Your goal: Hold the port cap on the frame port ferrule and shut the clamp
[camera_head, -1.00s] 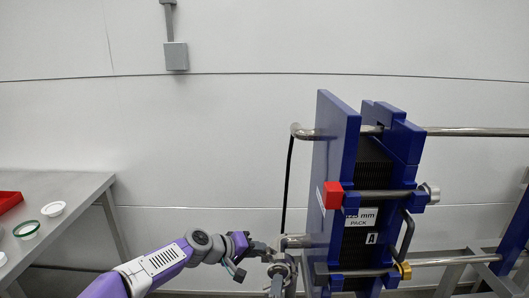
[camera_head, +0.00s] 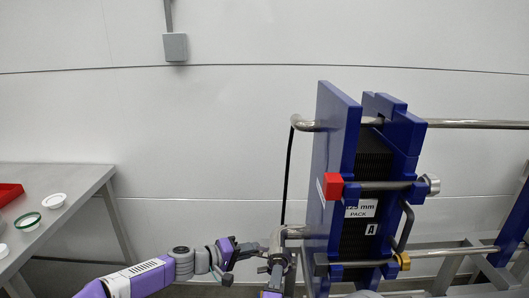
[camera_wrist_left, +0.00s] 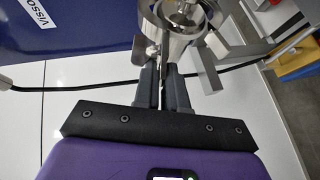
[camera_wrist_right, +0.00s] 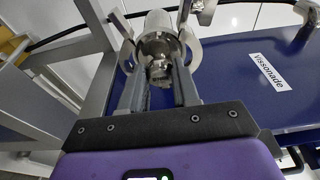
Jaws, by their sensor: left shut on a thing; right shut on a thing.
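The frame port ferrule (camera_head: 290,232) is a steel stub beside the blue frame in the head view; its pipe (camera_wrist_right: 160,24) shows in the right wrist view. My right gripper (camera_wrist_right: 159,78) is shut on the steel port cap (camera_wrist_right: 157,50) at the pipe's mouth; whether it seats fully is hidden. The clamp (camera_wrist_right: 190,42) has curved steel halves spread either side of the cap. My left gripper (camera_wrist_left: 163,75) is shut on a thin part of the clamp (camera_wrist_left: 207,62), largely hidden by the fingers. In the head view, the left gripper (camera_head: 262,254) is beside the port and the right gripper (camera_head: 274,284) is just below.
The blue plate pack frame (camera_head: 335,150) stands right of the port, with steel rails. A dark hose (camera_head: 288,180) hangs behind the port. A steel table (camera_head: 70,185) at the left holds a red tray (camera_head: 9,193), a green-rimmed part (camera_head: 28,221) and a white dish (camera_head: 54,200).

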